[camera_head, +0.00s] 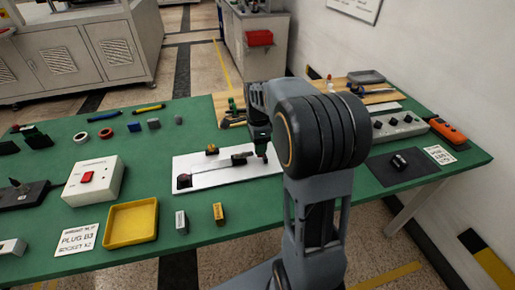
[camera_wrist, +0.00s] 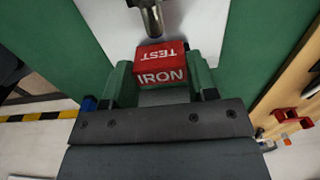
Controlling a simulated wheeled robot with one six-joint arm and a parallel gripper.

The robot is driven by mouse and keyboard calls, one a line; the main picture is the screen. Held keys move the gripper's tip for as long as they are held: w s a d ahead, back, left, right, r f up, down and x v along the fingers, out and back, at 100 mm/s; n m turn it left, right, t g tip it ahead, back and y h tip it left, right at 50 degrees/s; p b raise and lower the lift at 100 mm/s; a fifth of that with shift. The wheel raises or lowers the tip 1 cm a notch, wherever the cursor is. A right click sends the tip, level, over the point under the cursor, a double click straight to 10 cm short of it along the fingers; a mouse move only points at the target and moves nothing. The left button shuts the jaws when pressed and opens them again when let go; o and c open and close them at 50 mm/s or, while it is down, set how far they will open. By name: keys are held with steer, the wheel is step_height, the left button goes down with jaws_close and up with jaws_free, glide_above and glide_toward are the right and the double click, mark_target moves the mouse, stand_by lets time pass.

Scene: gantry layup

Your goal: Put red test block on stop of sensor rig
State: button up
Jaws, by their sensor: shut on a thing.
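The red test block, with white lettering "TEST" and "IRON", is held between the green fingers of my gripper (camera_wrist: 160,80) in the wrist view, where its red face (camera_wrist: 160,63) shows. The sensor rig is a white plate (camera_head: 210,165) on the green table, with a grey bar (camera_head: 225,161) along it. My gripper (camera_head: 261,150) is over the plate's right part in the head view. In the wrist view a metal cylinder (camera_wrist: 150,18) ends close to the block's far edge; I cannot tell whether they touch. I cannot clearly make out the stop.
A yellow tray (camera_head: 131,223), a white switch box (camera_head: 95,178) and small grey and yellow blocks stand left and in front of the plate. A grey knob box (camera_head: 398,127) and a dark mat (camera_head: 402,166) lie right of my arm. A wooden board is behind.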

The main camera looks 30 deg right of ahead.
steer(key=shift+s+a+f, duration=0.1)
steer(key=shift+f, duration=0.7)
steer(key=shift+c, duration=0.4)
steer(key=shift+s+f, duration=0.25)
steer(key=shift+f, duration=0.25)
jaws_close()
steer(key=o, duration=0.9)
jaws_free()
steer(key=shift+w+f, duration=0.15)
steer(key=shift+w, duration=0.05)
steer(key=o, duration=0.4)
steer(key=shift+w, duration=0.1)
steer(key=shift+r, duration=0.2)
steer(key=shift+r, duration=0.1)
